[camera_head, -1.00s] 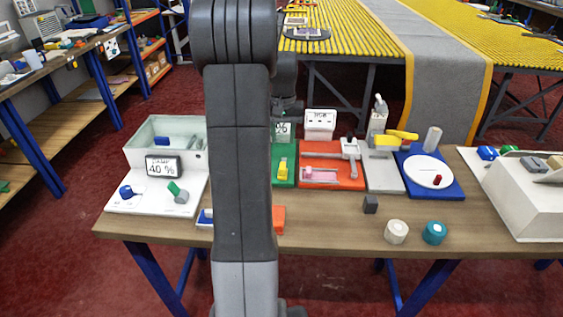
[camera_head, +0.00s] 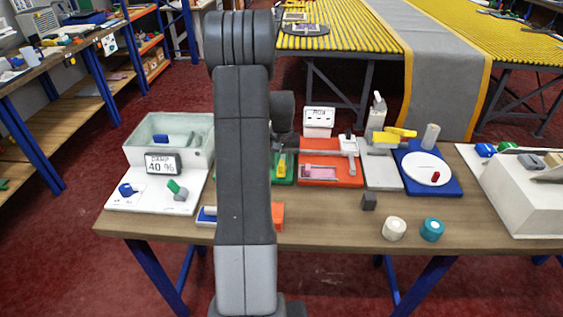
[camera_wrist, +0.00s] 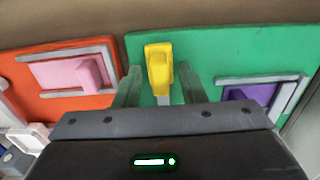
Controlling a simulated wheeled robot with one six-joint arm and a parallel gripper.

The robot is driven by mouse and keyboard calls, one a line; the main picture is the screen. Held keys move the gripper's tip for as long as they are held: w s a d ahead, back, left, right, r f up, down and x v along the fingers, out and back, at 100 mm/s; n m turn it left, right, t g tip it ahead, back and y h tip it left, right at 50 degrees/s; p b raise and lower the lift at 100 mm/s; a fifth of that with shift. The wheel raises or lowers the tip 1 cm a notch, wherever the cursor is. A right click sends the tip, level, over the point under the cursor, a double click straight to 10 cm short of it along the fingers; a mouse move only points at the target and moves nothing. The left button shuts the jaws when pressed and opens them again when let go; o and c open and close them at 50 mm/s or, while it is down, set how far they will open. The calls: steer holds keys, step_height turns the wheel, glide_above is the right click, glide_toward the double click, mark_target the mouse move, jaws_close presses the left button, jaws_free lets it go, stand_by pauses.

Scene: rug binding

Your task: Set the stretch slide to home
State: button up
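A yellow handle (camera_wrist: 159,70) stands on a green board (camera_wrist: 230,50) in the wrist view; no label shows which control is the stretch slide. My gripper (camera_wrist: 160,86) is open, with one finger on each side of the handle. A gap shows between the handle and each finger. In the head view the yellow handle (camera_head: 282,163) and green board (camera_head: 284,182) show just right of my arm, which hides the rest of them and my fingers. A purple block (camera_wrist: 250,93) sits in a grey corner bracket on the same board.
A red-orange board (camera_head: 350,180) with a pink block (camera_head: 320,172) lies beside the green board. A grey block (camera_head: 369,201), a white knob (camera_head: 394,229) and a teal knob (camera_head: 432,229) stand near the front. A clear bin (camera_head: 196,132) is at left.

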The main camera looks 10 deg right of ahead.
jaws_close()
steer(key=shift+a, duration=0.1)
steer(key=a, duration=0.1)
steer(key=w+a, duration=0.1)
steer(key=a, duration=0.2)
steer(key=shift+w+a, duration=0.25)
steer(key=shift+a, duration=0.05)
steer(key=shift+d+r, duration=0.1)
steer(key=shift+c, duration=0.4)
jaws_free()
steer(key=shift+o, duration=1.1)
steer(key=shift+a, duration=0.2)
